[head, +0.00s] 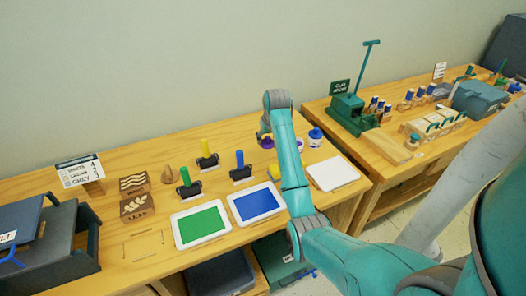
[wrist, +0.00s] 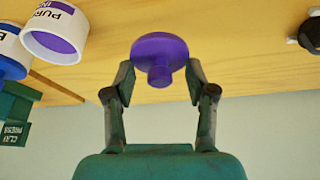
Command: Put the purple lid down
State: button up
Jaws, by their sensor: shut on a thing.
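The purple lid (wrist: 160,50), a round disc with a knob, is between the fingertips of my gripper (wrist: 161,73) in the wrist view. My gripper is shut on its knob. The wooden table top lies behind the lid; I cannot tell whether the lid touches it. The white purple-ink jar (wrist: 55,32) is open and shows purple inside, apart from the lid. In the head view my arm hides most of the gripper, and bits of purple (head: 265,141) show beside it.
A blue-lidded jar (head: 316,138) stands right of my arm. A white tray (head: 331,174) lies in front of it. Blue (head: 257,203) and green (head: 201,224) ink trays and several rollers are to the left. A second table (head: 390,148) holds a green clay press (head: 350,112).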

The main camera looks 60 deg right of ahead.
aim_at(268, 156)
jog(key=shift+d+f, duration=0.1)
jog(key=shift+f, duration=2.85)
jog(key=shift+f, duration=0.1)
jog(key=o, duration=0.8)
jog(key=v, duration=1.2)
